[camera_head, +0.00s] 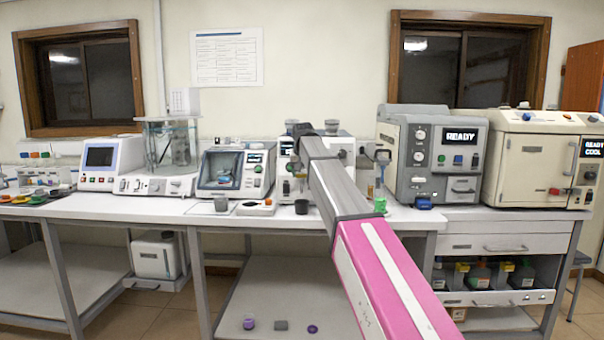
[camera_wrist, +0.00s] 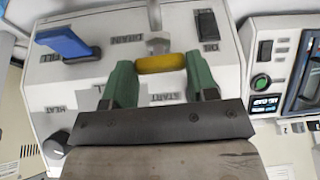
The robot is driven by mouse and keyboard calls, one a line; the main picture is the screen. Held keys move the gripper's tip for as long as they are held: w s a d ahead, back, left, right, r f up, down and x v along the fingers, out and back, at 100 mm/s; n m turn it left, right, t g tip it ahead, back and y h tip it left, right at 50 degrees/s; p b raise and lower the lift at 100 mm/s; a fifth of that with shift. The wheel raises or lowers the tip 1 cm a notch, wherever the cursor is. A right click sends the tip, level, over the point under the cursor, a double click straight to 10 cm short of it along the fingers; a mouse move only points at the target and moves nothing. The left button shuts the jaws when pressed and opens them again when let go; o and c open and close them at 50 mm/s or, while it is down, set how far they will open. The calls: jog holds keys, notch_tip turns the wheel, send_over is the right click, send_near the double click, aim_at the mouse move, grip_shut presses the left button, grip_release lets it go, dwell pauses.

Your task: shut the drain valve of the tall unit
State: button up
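The tall white unit (camera_head: 346,146) stands on the bench in the head view, partly hidden behind my arm. In the wrist view its panel (camera_wrist: 105,28) appears upside down, with FILL, DRAIN, START and HEAT labels. The yellow drain valve handle (camera_wrist: 160,63) lies crosswise below the DRAIN label, between the two green fingers of my gripper (camera_wrist: 162,75). The fingers are apart, and the handle's ends reach close to both. I cannot tell whether they press on it. My gripper in the head view is hidden or too small to make out.
A blue lever (camera_wrist: 65,41) sits by the FILL label, left of my gripper. A black switch (camera_wrist: 207,30) sits to the right, and a dark knob (camera_wrist: 55,144) at lower left. A grey READY unit (camera_head: 420,180) and a screened unit (camera_head: 228,172) flank the tall unit.

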jog(key=shift+m, duration=0.6)
jog(key=o, duration=0.9)
jog(key=shift+o, duration=0.2)
jog(key=v, duration=1)
jog(key=shift+a+r, duration=0.25)
jog(key=shift+r, duration=0.15)
jog(key=shift+s, duration=0.1)
